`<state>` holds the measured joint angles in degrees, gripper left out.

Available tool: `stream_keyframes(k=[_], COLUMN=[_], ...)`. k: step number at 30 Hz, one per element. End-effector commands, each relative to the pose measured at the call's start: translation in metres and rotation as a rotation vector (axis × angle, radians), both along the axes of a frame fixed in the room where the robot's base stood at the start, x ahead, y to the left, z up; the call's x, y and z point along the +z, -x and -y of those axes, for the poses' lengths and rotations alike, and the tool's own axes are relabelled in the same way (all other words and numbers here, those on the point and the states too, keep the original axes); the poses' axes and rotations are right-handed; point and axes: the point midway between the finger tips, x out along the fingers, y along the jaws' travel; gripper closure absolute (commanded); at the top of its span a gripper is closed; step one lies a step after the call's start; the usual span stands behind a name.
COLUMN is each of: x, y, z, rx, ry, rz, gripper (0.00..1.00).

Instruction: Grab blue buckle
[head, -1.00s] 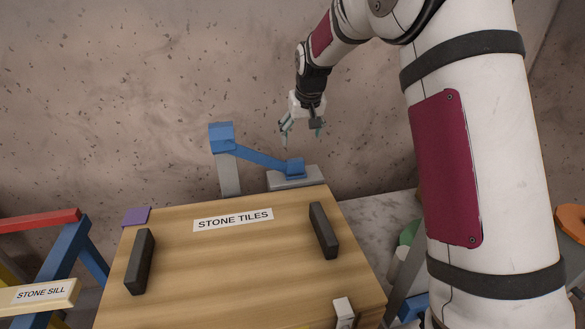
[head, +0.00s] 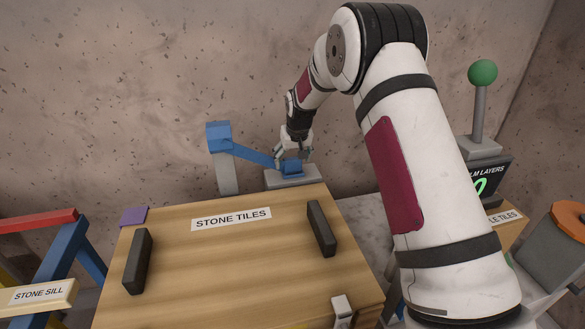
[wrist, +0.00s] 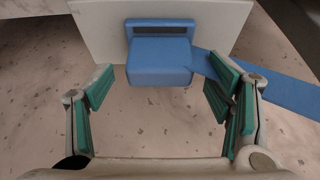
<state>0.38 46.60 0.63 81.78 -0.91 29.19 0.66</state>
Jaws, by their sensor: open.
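The blue buckle (head: 292,167) is a small block on a grey base (head: 305,180) behind the wooden box. A blue strap (head: 252,155) runs from it up to a blue block (head: 218,136) on a grey post. My gripper (head: 294,154) is at the buckle, its fingers pointing down. In the wrist view the buckle (wrist: 159,62) lies ahead, roughly centred between the open green-padded fingers (wrist: 160,95), with gaps on both sides. The strap (wrist: 265,85) leaves the buckle to the right, passing beyond the right finger.
The wooden box labelled STONE TILES (head: 225,265) with two dark handles stands in front. Coloured beams (head: 65,250) are at the left. A green-knobbed lever (head: 482,73) and an orange-topped cylinder (head: 555,250) are at the right. A stone wall is close behind.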

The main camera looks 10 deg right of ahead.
Motion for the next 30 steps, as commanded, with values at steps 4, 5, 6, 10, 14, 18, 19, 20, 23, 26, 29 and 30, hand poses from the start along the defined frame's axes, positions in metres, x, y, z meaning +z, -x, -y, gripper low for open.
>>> stream_keyframes(k=[4,5,6,10,14,18,19,20,23,26,29,30], x=[-0.0099,-0.0106,-0.011,-0.0107,-0.0107,-0.0107,-0.0107,-0.0107,-0.0104,-0.0104,-0.0085,-0.0069], y=[-0.0048,-0.005,-0.0052,-0.005,-0.0048,-0.0048,-0.0047,-0.0047,-0.0048,-0.0048,-0.005,-0.0051], z=[0.0003,0.0003,0.0003,0.0002,0.0002,0.0002,0.0002,0.0002,0.0001,0.0001,0.0002,0.0002], rx=[0.0,0.0,0.0,0.0,0.0,0.0,0.0,0.0,0.0,0.0,0.0,0.0], ry=[0.0,0.0,0.0,0.0,0.0,0.0,0.0,0.0,0.0,0.0,0.0,0.0], rz=[0.002,0.002,0.002,0.002,0.001,0.001,0.001,0.001,0.002,0.001,0.002,0.002], gripper=[0.27,0.27,0.27,0.27,0.49,0.8,0.8,0.8,0.8,0.8,0.8,0.8])
